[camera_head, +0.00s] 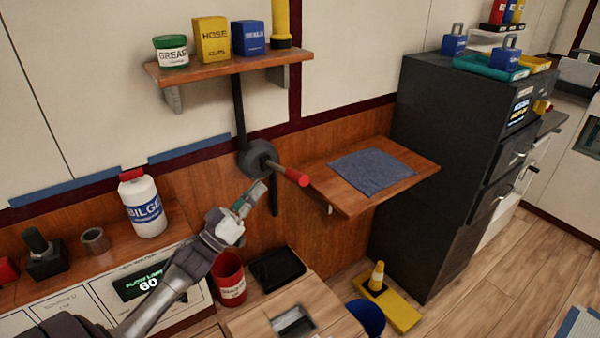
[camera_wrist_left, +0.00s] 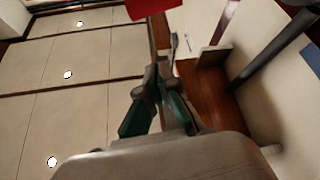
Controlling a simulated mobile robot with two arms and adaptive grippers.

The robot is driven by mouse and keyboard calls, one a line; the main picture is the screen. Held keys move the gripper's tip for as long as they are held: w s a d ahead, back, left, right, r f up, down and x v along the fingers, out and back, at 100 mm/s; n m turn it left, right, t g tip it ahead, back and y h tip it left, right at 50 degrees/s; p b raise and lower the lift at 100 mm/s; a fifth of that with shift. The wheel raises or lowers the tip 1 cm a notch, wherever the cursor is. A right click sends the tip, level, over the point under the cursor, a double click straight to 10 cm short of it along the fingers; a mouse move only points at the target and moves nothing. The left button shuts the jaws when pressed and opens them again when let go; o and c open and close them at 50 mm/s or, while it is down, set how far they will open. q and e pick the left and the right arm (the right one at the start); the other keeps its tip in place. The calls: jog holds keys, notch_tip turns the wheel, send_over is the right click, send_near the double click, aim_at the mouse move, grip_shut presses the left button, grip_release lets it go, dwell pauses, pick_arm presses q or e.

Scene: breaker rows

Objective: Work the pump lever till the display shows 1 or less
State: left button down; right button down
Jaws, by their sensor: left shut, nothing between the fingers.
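The pump lever has a red grip (camera_head: 291,176) on a short grey rod, which sticks out from a round dark grey hub (camera_head: 258,159) on the wall. The display (camera_head: 145,282) on the white panel at lower left reads 60. My left gripper (camera_head: 257,193) is just below and left of the grip, apart from it as far as I can tell. It is shut and empty. In the wrist view its fingers (camera_wrist_left: 157,75) point up, and a red piece (camera_wrist_left: 152,7), probably the lever's grip, shows at the top edge. My right gripper is not in view.
A wooden fold-down shelf (camera_head: 335,200) with a blue cloth (camera_head: 372,172) juts out right of the lever. An upper shelf (camera_head: 225,68) carries several containers. A white bilge bottle (camera_head: 143,205) stands left of my arm, and a red cup (camera_head: 229,280) stands below my gripper.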

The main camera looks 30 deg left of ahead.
pick_arm(q)
notch_tip(320, 180, up, 5)
jog(key=p, duration=0.2)
send_over(290, 175)
jog(key=s, duration=0.2)
jog(key=shift+w+d+f, duration=0.1)
jog(key=shift+d+f, duration=0.05)
jog(key=shift+f, duration=0.5)
jog(key=shift+w+d+f, duration=0.1)
jog(key=shift+d+f, duration=0.1)
jog(key=shift+f, duration=0.5)
jog(key=shift+w+d+f, duration=0.1)
jog(key=shift+d+f, duration=0.05)
jog(key=shift+f, duration=0.5)
jog(key=shift+f, duration=0.1)
